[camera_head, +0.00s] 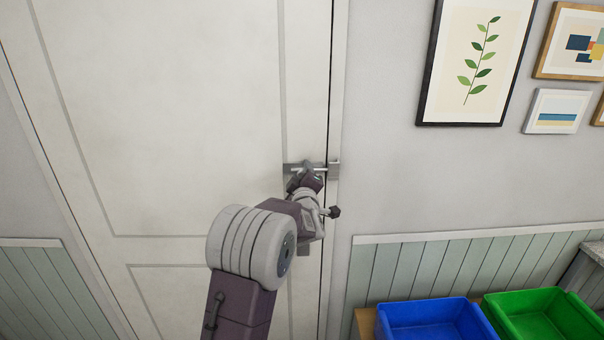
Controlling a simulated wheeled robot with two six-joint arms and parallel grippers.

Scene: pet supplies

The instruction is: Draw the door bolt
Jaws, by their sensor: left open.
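The door bolt (291,167) is a small grey metal plate and bar at the right edge of the white door (190,130). A catch plate (334,170) sits beside it on the door frame. My left gripper (309,172) is at the bolt, in front of it, with its jaws open. The gripper covers much of the bolt, so I cannot tell whether the fingers touch the bar or its knob. The bar seems to run sideways toward the catch. The door looks closed. My right gripper is not in view.
A blue bin (432,302) and a green bin (548,300) stand at the lower right. Framed pictures (475,122) hang on the wall at the upper right. Green panelling (395,272) lines the lower wall. The wall right beside the door is bare.

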